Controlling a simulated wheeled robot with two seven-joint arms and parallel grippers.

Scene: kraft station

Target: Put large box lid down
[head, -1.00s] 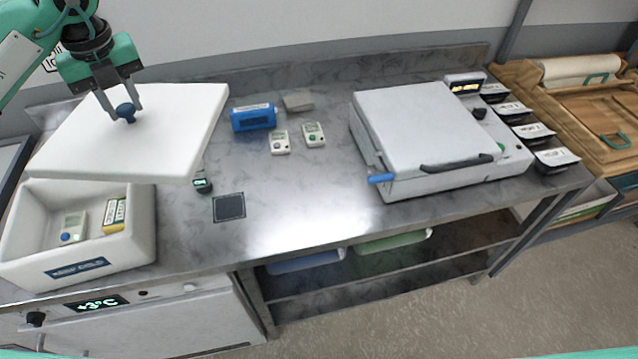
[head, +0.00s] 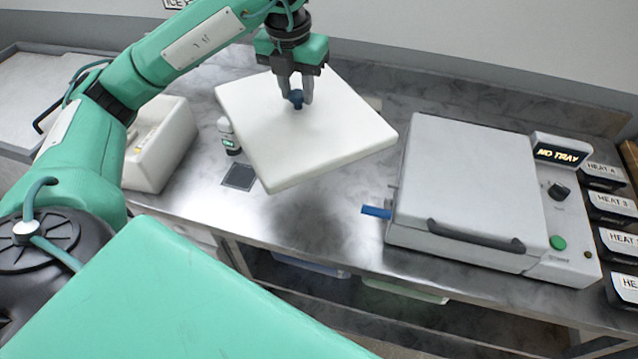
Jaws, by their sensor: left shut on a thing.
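My left gripper (head: 295,92) is shut on the knob and holds the lid over the middle of the steel counter, left of the grey machine. The lid looks roughly level and hides the counter behind and under it. My right gripper is not in view.
The grey machine (head: 470,185) with a "NO TRAY" display (head: 558,153) stands right of the lid. Black "HEAT" packs (head: 612,207) line the right. Bare steel counter (head: 330,215) shows in front.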

